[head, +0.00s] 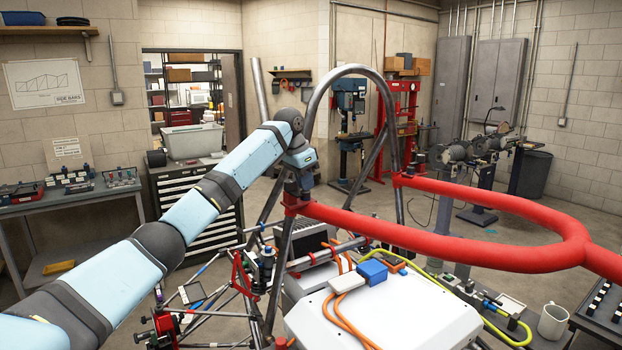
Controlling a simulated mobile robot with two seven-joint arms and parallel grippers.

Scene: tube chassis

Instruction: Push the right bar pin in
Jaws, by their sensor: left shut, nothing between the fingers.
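The red padded bar (440,243) curves out from the grey tube chassis hoop (309,105). One end meets a joint near the hoop's left leg, the other (397,178) meets its right leg. My left arm comes in from the left, and my left gripper (303,187) points down at the left joint, just above the bar's near end. It looks shut and empty; whether it touches the joint is unclear. No pin can be made out at either joint; the left one is partly covered by my gripper. My right gripper is out of view.
A white box (400,318) with orange cables and a blue block (373,271) sits inside the chassis below the bar. A mug (552,321) stands at the lower right. A dark tool cabinet (198,212) and a workbench (75,197) stand behind my arm.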

